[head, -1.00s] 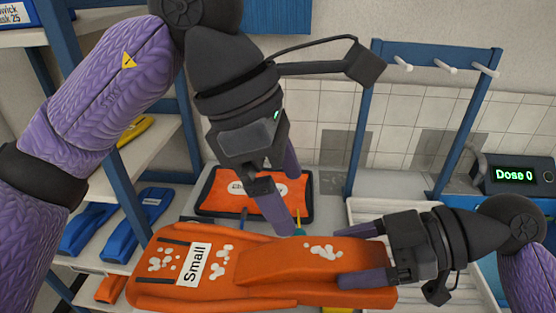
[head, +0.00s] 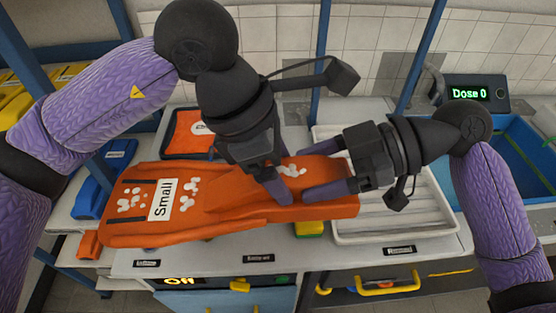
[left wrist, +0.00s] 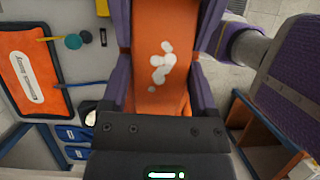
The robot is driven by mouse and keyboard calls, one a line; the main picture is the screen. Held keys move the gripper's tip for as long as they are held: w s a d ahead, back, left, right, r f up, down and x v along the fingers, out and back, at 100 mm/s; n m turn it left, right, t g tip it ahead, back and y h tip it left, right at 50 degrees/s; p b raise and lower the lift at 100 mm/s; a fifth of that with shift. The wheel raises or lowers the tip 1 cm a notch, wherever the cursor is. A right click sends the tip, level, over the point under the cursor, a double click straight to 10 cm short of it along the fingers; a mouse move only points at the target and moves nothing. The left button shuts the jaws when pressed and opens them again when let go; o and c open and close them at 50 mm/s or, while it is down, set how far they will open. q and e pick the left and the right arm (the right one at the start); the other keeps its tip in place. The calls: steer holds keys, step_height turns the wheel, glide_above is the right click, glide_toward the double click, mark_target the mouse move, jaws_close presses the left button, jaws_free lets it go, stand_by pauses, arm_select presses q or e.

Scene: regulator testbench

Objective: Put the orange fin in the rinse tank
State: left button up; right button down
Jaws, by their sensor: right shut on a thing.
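The orange fin (head: 212,212), labelled Small and spotted with white patches, is held up level above the bench in the head view. My right gripper (head: 306,174) is shut on its narrow right end. My left gripper (head: 277,186) is over the fin, just left of the right gripper. In the left wrist view the fin (left wrist: 160,100) lies between my left fingers, which are spread wide; whether they touch it is unclear. A blue tank (head: 519,150) stands at the right; its label is not readable.
A white ribbed tray (head: 425,226) lies between the fin and the blue tank. A display reading Dose 0 (head: 468,93) stands behind the tank. An orange-and-black mat (head: 187,130) lies behind the fin. Shelves with blue fins (head: 92,195) are at the left. A yellow-green item (head: 309,229) sits below the fin.

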arm_select(q)
steer(key=shift+w, duration=0.15)
jaws_close()
arm_select(e)
steer(key=shift+s, duration=0.15)
jaws_free()
